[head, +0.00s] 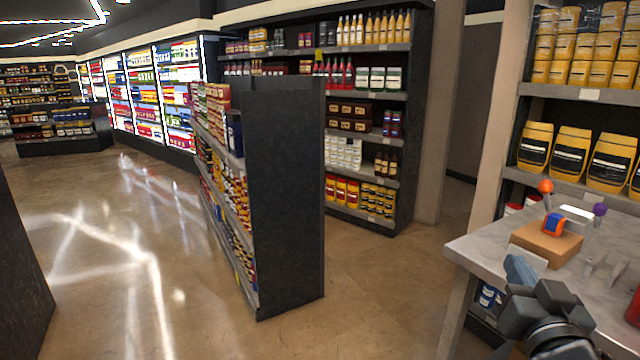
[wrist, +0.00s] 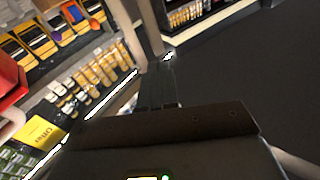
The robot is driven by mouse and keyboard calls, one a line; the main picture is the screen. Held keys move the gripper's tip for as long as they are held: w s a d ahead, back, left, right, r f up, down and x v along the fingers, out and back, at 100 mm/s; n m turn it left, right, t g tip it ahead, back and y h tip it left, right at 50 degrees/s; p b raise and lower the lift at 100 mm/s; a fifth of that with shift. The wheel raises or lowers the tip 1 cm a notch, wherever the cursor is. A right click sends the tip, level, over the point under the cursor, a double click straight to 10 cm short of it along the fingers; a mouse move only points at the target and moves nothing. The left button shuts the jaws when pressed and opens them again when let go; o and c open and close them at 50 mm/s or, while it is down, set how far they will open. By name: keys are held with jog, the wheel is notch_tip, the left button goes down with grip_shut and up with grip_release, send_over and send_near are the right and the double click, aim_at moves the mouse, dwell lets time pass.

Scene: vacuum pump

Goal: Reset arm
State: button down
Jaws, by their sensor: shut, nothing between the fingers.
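My arm reaches in at the lower right of the head view, over the front of a grey table. My gripper (head: 516,267) shows there as blue-grey fingers, shut and empty, pointing up and left near the table edge. In the wrist view my gripper (wrist: 158,82) is the dark pair of fingers together at the middle, with nothing between them. On the table (head: 487,246) stands a brown block (head: 546,242) with an orange and blue piece (head: 554,225) and a white piece (head: 577,214). The gripper is apart from these, in front of them.
White brackets (head: 605,268) stand right of the block. A red object (head: 632,308) is at the right edge. Shelves of yellow packs (head: 570,150) rise behind the table. A dark-ended shelf unit (head: 284,190) stands mid-view. Open floor (head: 370,300) lies between it and the table.

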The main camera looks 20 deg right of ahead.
jog(key=s+a+f+n+y, duration=0.8)
jog(key=s+a+f, duration=0.2)
jog(key=a+f, duration=0.15)
jog(key=s+a+y, duration=0.3)
jog(key=s+a, duration=0.9)
jog(key=s, duration=0.4)
jog(key=shift+s+n+g, duration=0.15)
jog(key=shift+n+g, duration=0.15)
jog(key=shift+g, duration=0.1)
jog(key=shift+f, duration=0.1)
